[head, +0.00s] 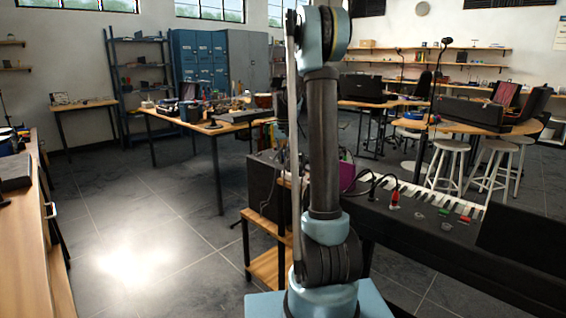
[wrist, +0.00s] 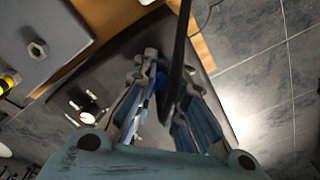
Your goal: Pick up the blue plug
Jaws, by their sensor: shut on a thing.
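In the wrist view, my gripper (wrist: 165,85) is shut on the blue plug (wrist: 161,78). Only a small blue patch of the plug shows between the two fingers. A dark, cable-like strip runs from the top of the view down past the fingertips and covers part of it. A dark panel lies beyond the fingers. I cannot tell whether the plug touches it. In the head view my arm stands in the middle, and the gripper and the blue plug cannot be made out there.
A black keyboard (head: 420,225) with a red plug (head: 395,200) and small green and red parts stands right of my arm. A wooden shelf stand (head: 265,268) is beside it. A workbench (head: 40,220) runs along the left. The floor (head: 150,220) between is clear.

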